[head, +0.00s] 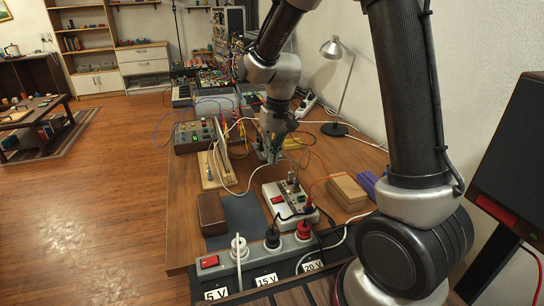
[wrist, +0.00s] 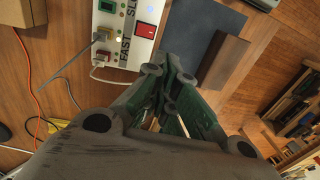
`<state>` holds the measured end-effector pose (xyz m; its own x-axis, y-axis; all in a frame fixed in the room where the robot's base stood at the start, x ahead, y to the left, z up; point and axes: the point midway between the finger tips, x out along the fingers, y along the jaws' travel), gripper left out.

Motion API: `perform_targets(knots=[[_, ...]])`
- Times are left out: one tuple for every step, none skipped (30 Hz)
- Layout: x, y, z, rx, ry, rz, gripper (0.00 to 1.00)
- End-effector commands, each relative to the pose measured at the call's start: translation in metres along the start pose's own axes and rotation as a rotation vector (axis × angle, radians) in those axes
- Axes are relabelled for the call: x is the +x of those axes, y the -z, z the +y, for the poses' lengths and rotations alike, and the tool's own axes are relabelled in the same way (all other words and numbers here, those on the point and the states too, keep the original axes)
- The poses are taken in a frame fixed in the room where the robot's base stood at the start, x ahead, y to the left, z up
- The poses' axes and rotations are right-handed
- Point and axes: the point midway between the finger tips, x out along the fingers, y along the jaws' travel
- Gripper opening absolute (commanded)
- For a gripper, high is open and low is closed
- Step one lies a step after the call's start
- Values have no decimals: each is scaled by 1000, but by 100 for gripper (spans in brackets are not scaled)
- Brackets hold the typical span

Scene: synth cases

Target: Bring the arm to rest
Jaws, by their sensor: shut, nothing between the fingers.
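My gripper (head: 268,153) hangs from my arm over the wooden workbench (head: 184,181), beyond the white control box. In the wrist view my gripper (wrist: 165,75) has its green-grey fingers together with nothing between them. The white control box (head: 283,207) with a red switch stands on the bench; it also shows in the wrist view (wrist: 125,40), marked FAST and SLOW, just past the fingertips. I cannot tell how high the fingertips are above the bench.
A power strip (head: 247,261) with plugs and labels 5 V, 15 V and 20 V lies at the near edge. A brown block (head: 211,213) and a dark mat (head: 243,215) are beside the control box. A desk lamp (head: 338,85), loose cables and a black monitor (head: 508,165) stand around. Floor (head: 90,200) at left is clear.

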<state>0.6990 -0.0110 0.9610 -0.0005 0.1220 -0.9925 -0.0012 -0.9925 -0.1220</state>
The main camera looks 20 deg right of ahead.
Motion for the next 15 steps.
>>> perform_targets(knots=[[0,0,0,0,0,0,0],[0,0,0,0,0,0,0],[0,0,0,0,0,0,0],[0,0,0,0,0,0,0],[0,0,0,0,0,0,0],[0,0,0,-1,0,0,0],[0,0,0,-4,0,-1,0],[0,-2,0,-11,-1,-8,0],[1,-6,2,-23,-8,-25,0],[3,-12,4,-31,-14,-40,0],[5,-18,7,-39,-21,-58,0],[6,-30,12,-53,-32,-86,0],[2,-40,15,-66,-39,-99,0],[-5,-50,20,-78,-45,-104,0],[-15,-62,26,-90,-51,-104,0]])
